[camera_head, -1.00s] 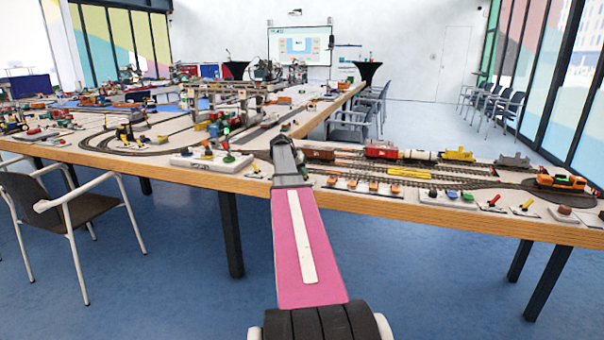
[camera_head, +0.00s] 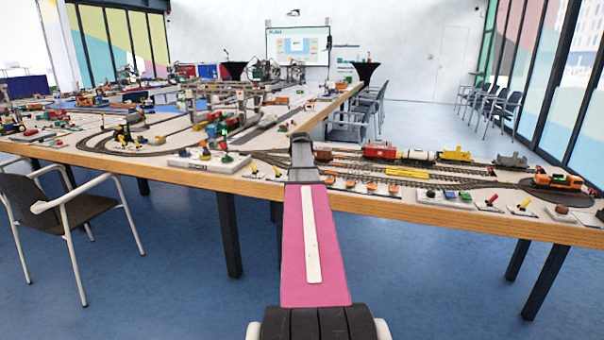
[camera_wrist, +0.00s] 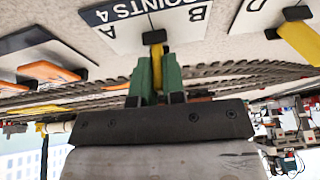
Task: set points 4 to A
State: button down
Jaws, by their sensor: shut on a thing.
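The white plate marked "POINTS 4" (camera_wrist: 118,28) lies near the top middle of the wrist view, with the letter A (camera_wrist: 197,14) at its right part. A yellow lever (camera_wrist: 157,58) with a dark pivot stands at the plate's edge. My gripper (camera_wrist: 158,72) has its green fingers closed around the lever. Which side the lever leans to is hard to tell from this angle. In the head view my gripper (camera_head: 302,142) reaches over the table's front edge and hides the lever.
The layout table (camera_head: 400,204) has a wooden front edge. Another yellow lever (camera_wrist: 298,40) stands to the right in the wrist view, and orange pieces (camera_wrist: 48,72) lie to the left. Rail tracks run just behind. A red wagon (camera_head: 379,151) stands on them.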

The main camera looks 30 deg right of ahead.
jog(key=t+y, duration=0.1)
jog(key=s+d+m+t+y, duration=0.1)
jog(key=t+y, duration=0.1)
jog(key=shift+s+f+t, duration=0.1)
jog(key=shift+f+t, duration=0.05)
jog(key=shift+t, duration=0.15)
dwell(0.5)
jog(key=c, duration=1.5)
grip_release()
jog(key=v, duration=1)
jog(key=shift+s+d, duration=0.1)
jog(key=shift+s, duration=0.3)
